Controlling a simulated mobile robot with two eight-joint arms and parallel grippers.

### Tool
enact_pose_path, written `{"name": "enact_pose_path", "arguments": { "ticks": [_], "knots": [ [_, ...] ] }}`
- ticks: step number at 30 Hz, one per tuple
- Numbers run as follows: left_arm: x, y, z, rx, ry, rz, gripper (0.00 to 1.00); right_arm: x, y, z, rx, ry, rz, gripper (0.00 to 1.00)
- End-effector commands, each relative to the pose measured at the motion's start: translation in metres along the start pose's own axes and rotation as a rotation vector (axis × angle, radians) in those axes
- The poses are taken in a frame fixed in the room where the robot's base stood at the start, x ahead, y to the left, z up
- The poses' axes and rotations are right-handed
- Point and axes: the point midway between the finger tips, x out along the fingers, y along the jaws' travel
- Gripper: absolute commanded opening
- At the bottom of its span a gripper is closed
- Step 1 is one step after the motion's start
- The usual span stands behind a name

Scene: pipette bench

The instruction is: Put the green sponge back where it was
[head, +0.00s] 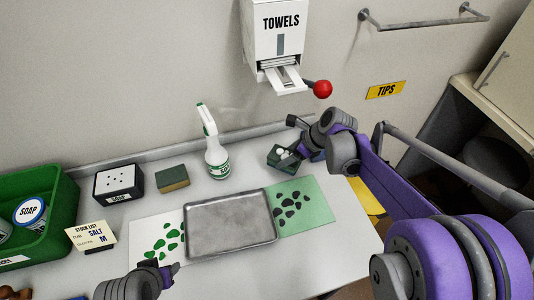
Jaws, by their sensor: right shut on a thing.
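A sponge-like block (172,178) with a dull green top and a brown side lies on the bench between the soap box and the spray bottle. My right gripper (288,154) is shut on a dark green block (274,158) at the back right of the bench, beyond the green mat. Pale spots show on that block, and the gripper partly covers it; I cannot tell for sure whether it is a sponge. My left gripper (165,274) is at the front edge of the bench by the white mat, and its jaw opening is unclear.
A grey metal tray (231,222) lies between the white spotted mat (148,230) and the green spotted mat (318,205). A spray bottle (216,155), a soap box (119,183), a stock card (91,235) and a green crate (62,195) stand around. A towel dispenser (281,45) hangs above.

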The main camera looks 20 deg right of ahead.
Motion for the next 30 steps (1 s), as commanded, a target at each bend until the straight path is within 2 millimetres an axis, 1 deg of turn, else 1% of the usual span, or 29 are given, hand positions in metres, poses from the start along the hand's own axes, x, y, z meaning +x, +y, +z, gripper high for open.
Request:
{"name": "enact_pose_path", "arguments": {
  "ticks": [1, 4, 6, 10, 14, 21, 30],
  "knots": [
    [-0.002, 0.0, -0.001, 0.0, 0.001, 0.0, 0.5, 0.008, 0.0, 0.014, -0.005, -0.001, 0.002, 0.02],
    [-0.003, 0.0, -0.002, 0.0, 0.001, 0.0, 0.5, 0.02, 0.0, 0.034, -0.004, -0.001, 0.002, 0.02],
    [-0.004, 0.0, -0.003, 0.0, 0.002, 0.0, 0.5, 0.027, 0.0, 0.044, -0.003, 0.0, 0.001, 0.02],
    [-0.005, 0.0, -0.003, 0.0, 0.002, 0.0, 0.5, 0.034, 0.0, 0.056, -0.001, 0.0, 0.0, 0.02],
    [-0.004, 0.0, -0.003, 0.0, 0.002, 0.0, 0.5, 0.04, -0.001, 0.056, 0.0, 0.0, -0.001, 0.02],
    [-0.003, 0.0, -0.002, 0.0, 0.001, 0.0, 0.5, 0.065, -0.001, 0.039, 0.001, 0.0, -0.001, 0.02],
    [-0.002, 0.0, -0.002, 0.0, 0.001, 0.0, 0.5, 0.067, -0.001, 0.038, 0.0, 0.0, -0.001, 0.02]
  ]
}}
